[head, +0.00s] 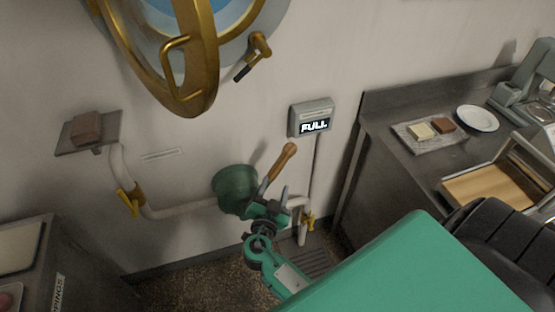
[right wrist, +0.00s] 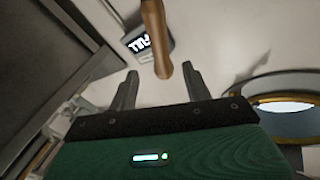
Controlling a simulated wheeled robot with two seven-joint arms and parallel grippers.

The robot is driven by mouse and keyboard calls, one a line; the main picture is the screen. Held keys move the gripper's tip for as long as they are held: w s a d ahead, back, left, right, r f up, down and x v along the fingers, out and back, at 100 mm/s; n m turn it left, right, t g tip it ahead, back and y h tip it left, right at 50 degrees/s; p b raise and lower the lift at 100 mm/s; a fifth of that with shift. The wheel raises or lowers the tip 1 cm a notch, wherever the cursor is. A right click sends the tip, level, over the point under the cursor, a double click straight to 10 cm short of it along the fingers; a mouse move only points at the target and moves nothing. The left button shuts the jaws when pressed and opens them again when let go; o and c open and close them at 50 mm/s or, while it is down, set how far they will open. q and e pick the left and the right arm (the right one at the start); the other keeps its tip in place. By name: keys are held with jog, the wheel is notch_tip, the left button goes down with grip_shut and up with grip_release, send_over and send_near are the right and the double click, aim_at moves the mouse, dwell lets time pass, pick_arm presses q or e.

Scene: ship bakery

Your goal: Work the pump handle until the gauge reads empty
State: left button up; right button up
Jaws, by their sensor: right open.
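The pump handle (head: 280,163) is a wooden lever that rises and tilts right beside the round green pump body (head: 234,188) on the wall. The gauge (head: 312,122) is a grey wall box whose display reads FULL. My right gripper (head: 276,200) is at the lower part of the handle in the head view. In the right wrist view, my right gripper (right wrist: 158,85) is open, and the handle (right wrist: 156,40) shows between and beyond its fingertips. I cannot tell whether a finger touches it. The gauge (right wrist: 138,42) also shows there, upside down. My left gripper is not in view.
White pipes (head: 180,209) with yellow valve levers run low along the wall. A brass porthole (head: 190,60) is above. A steel counter (head: 400,150) at right holds a tray of blocks, a white plate (head: 477,118) and a wooden board. A small shelf (head: 90,133) is at left.

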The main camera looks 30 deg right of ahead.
aim_at(281, 165)
jog(key=p+x, duration=0.4)
jog(key=x, duration=0.5)
jog(key=shift+w+d, duration=0.25)
jog(key=shift+w, duration=0.05)
jog(key=shift+w+d+f, duration=0.1)
jog(key=shift+w+d, duration=0.25)
jog(key=shift+w, duration=0.05)
grip_shut()
